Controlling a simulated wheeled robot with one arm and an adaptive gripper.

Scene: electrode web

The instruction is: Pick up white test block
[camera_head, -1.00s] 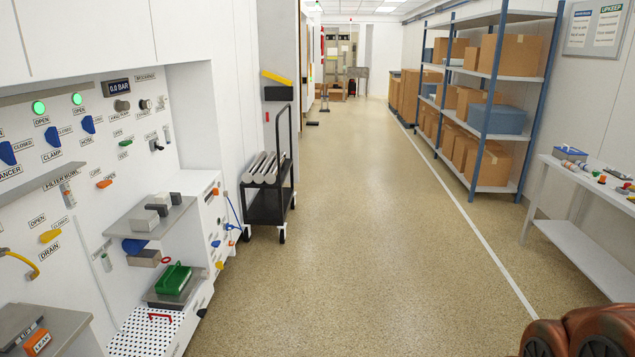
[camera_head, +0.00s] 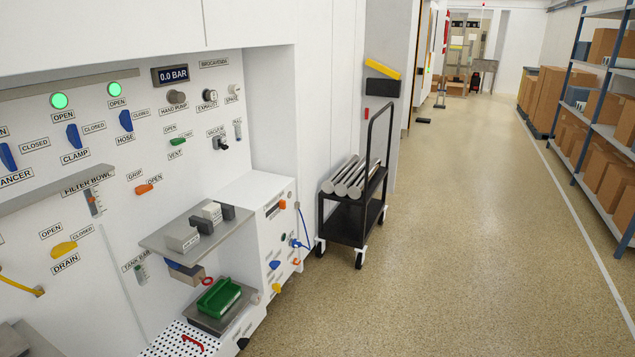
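Several small blocks sit together on a grey shelf (camera_head: 160,241) that juts from the white wall panel at the left. Two of them are pale: a larger whitish block (camera_head: 182,238) at the front with small print on its face, and a smaller whitish block (camera_head: 212,211) behind it. Two dark grey blocks, one in the middle (camera_head: 201,225) and one at the right (camera_head: 228,212), stand close by. I cannot tell which pale block is the white test block. My gripper is not in view.
Below the shelf is a green tray (camera_head: 219,298) on a grey plate. A white perforated surface (camera_head: 165,344) with a red handle lies in front. A black cart (camera_head: 350,222) with metal rolls stands to the right. The aisle floor (camera_head: 450,230) is open.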

